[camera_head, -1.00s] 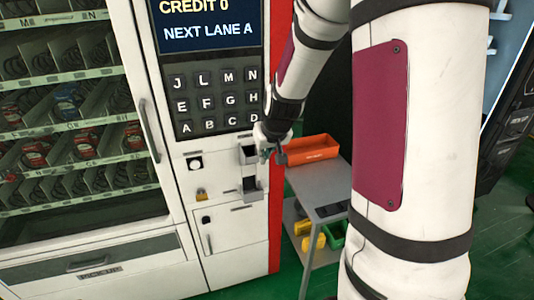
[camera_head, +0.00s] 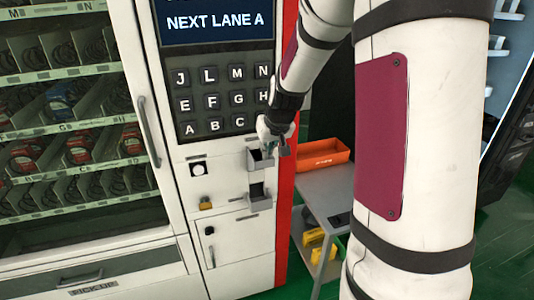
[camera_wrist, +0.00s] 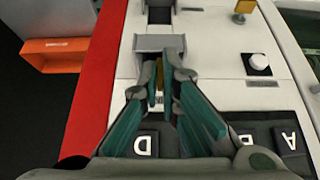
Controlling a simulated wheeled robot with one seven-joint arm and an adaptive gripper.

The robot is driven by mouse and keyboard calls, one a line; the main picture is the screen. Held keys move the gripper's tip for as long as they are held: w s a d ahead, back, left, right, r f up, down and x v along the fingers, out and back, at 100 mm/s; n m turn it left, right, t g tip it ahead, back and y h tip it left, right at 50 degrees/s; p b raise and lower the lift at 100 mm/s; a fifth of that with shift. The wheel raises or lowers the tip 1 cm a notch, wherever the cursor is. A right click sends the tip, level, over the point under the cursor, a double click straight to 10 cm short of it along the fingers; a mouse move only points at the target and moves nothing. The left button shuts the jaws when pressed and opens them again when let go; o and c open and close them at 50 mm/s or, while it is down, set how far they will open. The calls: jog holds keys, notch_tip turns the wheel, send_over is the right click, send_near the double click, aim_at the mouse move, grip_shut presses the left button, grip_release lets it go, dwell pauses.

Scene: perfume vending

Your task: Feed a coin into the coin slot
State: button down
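The white vending machine (camera_head: 240,260) carries two grey holders one above the other below its keypad. My gripper (camera_head: 270,150) is at the upper holder (camera_head: 258,163). The lower holder (camera_head: 258,197) is just beneath. In the wrist view my gripper's teal fingers (camera_wrist: 165,78) are close together over the grey holder lip (camera_wrist: 160,43). A thin gold-coloured piece (camera_wrist: 158,75), perhaps a coin edge-on, shows between the fingertips. I cannot tell whether it is pinched or lies in the holder. The coin slot cannot be made out.
The keypad (camera_head: 210,103) is directly above the holders, under a screen reading NEXT LANE A. An orange bin (camera_head: 325,155) stands on a grey cart (camera_head: 328,190) to the right.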

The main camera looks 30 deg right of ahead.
jog(key=shift+w+d+f+b, duration=0.25)
jog(key=shift+w+b, duration=0.1)
jog(key=shift+w, duration=0.3)
jog(key=shift+w+d+f+b, duration=0.1)
jog(key=shift+w+f+b, duration=0.1)
jog(key=shift+w+b, duration=0.3)
jog(key=shift+w+r+b+x, duration=0.15)
jog(key=shift+b+x, duration=0.1)
jog(key=shift+x, duration=0.6)
jog(key=shift+w+r+b+x, duration=0.1)
jog(key=shift+w+b+x, duration=0.1)
jog(key=shift+x, duration=0.65)
jog(key=c, duration=1.7)
grip_release()
jog(key=v, duration=1.2)
